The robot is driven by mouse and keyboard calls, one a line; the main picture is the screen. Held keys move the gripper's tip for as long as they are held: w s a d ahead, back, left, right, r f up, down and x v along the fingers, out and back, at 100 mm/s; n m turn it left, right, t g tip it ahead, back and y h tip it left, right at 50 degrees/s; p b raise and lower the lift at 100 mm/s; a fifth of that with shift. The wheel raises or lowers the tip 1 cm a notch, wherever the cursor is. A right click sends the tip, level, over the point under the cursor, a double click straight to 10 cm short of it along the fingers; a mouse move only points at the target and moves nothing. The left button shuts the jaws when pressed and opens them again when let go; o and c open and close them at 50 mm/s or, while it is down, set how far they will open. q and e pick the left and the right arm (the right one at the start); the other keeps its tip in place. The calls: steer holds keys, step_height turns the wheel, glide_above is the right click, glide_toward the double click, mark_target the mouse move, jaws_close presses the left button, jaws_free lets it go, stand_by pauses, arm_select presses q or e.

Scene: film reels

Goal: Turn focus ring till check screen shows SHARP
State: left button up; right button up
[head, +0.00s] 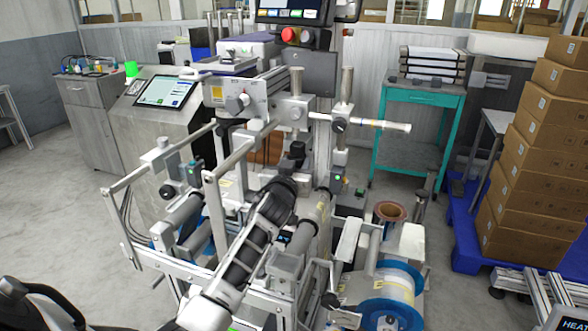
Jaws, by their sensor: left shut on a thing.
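My left arm reaches in from the bottom of the head view, and its dark gripper (284,182) is up against the middle of the machine. The gripper is shut on a small dark part (294,152) below the machine's grey head, which seems to be the focus ring. The gripper and arm hide most of the contact. A lit tablet-like screen (166,92) stands on a grey cabinet at left, and another screen (290,12) is at the top. Their text is too small to read, and I cannot tell which is the check screen. My right gripper is not in view.
Metal rails (130,225) and rollers surround my arm closely. A blue-flanged reel (392,290) sits at lower right of the machine. A teal cart (420,105) and stacked cartons (535,150) on a blue pallet stand at right. Grey floor is clear at left.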

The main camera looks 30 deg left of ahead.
arm_select(q)
steer(key=y+b, duration=0.1)
steer(key=n+b, duration=0.1)
steer(key=shift+w+d+f+g+y+b, duration=0.1)
steer(key=shift+d+f+g+y+b, duration=0.2)
steer(key=shift+y+b, duration=0.1)
steer(key=shift+a+r+n+g+y+b, duration=0.1)
steer(key=shift+r+n+g+y+b, duration=0.3)
steer(key=shift+n+y+b, duration=0.15)
steer(key=o, duration=1)
steer(key=shift+f, duration=0.1)
steer(key=v, duration=0.7)
steer(key=shift+s, duration=0.3)
